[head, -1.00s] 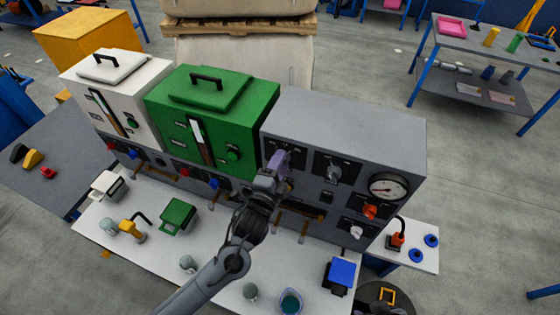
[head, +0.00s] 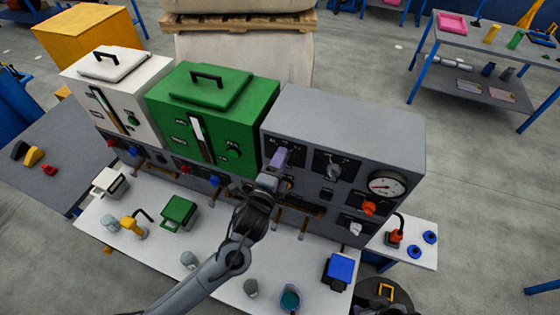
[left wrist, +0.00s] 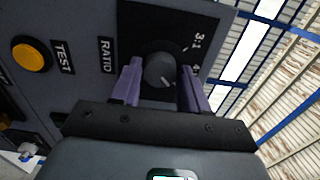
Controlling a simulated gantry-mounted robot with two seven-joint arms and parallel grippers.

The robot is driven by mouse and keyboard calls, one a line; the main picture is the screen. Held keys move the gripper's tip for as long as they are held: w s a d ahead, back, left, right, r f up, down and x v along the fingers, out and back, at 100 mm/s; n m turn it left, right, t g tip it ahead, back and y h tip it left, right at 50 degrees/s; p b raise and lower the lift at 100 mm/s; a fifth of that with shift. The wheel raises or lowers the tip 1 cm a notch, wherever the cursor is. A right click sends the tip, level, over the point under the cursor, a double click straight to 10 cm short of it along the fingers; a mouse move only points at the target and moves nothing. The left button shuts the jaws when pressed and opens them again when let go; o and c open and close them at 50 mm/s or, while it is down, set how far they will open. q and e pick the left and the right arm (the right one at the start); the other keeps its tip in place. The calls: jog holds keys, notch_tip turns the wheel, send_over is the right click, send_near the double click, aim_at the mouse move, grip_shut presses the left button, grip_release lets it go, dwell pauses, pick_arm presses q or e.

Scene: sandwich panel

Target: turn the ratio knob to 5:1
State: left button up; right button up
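The ratio knob (left wrist: 160,70) is a round grey dial on a black plate marked RATIO, on the front of the grey control cabinet (head: 345,125). My left gripper (head: 279,160) is at the cabinet's left part. In the left wrist view its purple fingers (left wrist: 160,85) stand on both sides of the knob, apart, with narrow gaps showing.
A yellow TEST button (left wrist: 32,56) is beside the RATIO label. The cabinet also carries another selector knob (head: 333,171), a gauge (head: 387,186) and a red knob (head: 369,208). A green machine (head: 215,115) stands directly left. Cups and a blue box (head: 341,271) stand on the white table.

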pick_arm(q)
jog(key=o, duration=0.3)
jog(key=shift+o, duration=0.2)
jog(key=b+v, duration=0.2)
jog(key=v, duration=0.8)
jog(key=shift+s+a, duration=0.15)
jog(key=shift+s, duration=0.25)
